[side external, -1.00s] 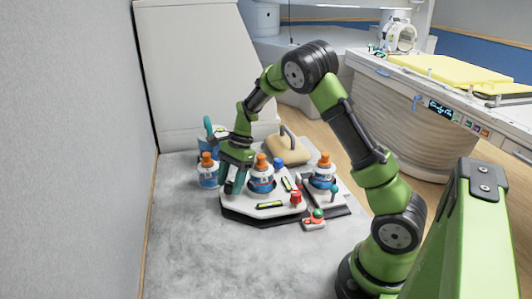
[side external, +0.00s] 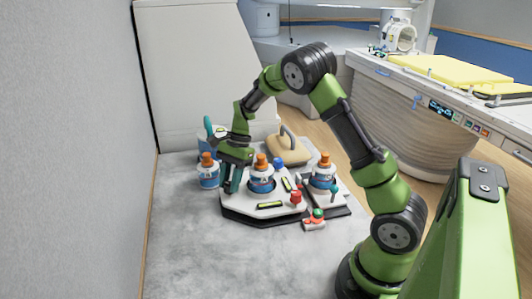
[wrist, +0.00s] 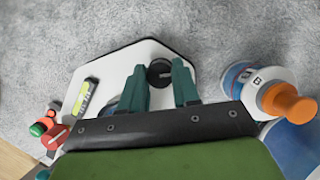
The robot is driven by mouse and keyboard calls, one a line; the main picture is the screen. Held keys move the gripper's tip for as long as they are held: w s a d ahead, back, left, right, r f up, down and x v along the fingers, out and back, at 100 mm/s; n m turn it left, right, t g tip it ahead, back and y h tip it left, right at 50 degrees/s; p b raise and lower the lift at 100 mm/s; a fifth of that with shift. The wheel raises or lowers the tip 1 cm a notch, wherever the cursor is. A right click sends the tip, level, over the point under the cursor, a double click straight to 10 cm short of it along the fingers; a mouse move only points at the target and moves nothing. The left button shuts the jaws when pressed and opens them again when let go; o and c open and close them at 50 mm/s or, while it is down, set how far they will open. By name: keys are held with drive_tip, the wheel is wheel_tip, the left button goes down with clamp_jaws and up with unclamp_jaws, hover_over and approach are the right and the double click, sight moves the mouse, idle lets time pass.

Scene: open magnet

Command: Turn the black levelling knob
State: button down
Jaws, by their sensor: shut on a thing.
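The black levelling knob (wrist: 160,72) sits on the white plate (wrist: 160,46) near its edge in the wrist view. My gripper (wrist: 159,68) has its two teal fingers on either side of the knob and is shut on it. In the side external view my gripper (side external: 232,188) points down at the left corner of the white plate (side external: 262,216). The knob is hidden there behind the fingers.
A white and blue bottle with an orange cap (side external: 208,172) stands close to the left of my gripper. Another such bottle (side external: 261,175) is set in the plate just to the right. A spirit level (side external: 270,205) and a red knob (side external: 296,197) are on the plate.

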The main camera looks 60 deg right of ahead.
drive_tip(key=n+g, duration=0.1)
drive_tip(key=n, duration=0.3)
drive_tip(key=shift+w+n+g, duration=0.1)
drive_tip(key=shift+n+g, duration=0.2)
drive_tip(key=shift+g, duration=0.1)
idle(0.4)
drive_tip(key=c, duration=0.8)
unclamp_jaws()
drive_tip(key=v, duration=1.7)
drive_tip(key=shift+w+a, duration=0.15)
drive_tip(key=shift+a, duration=0.1)
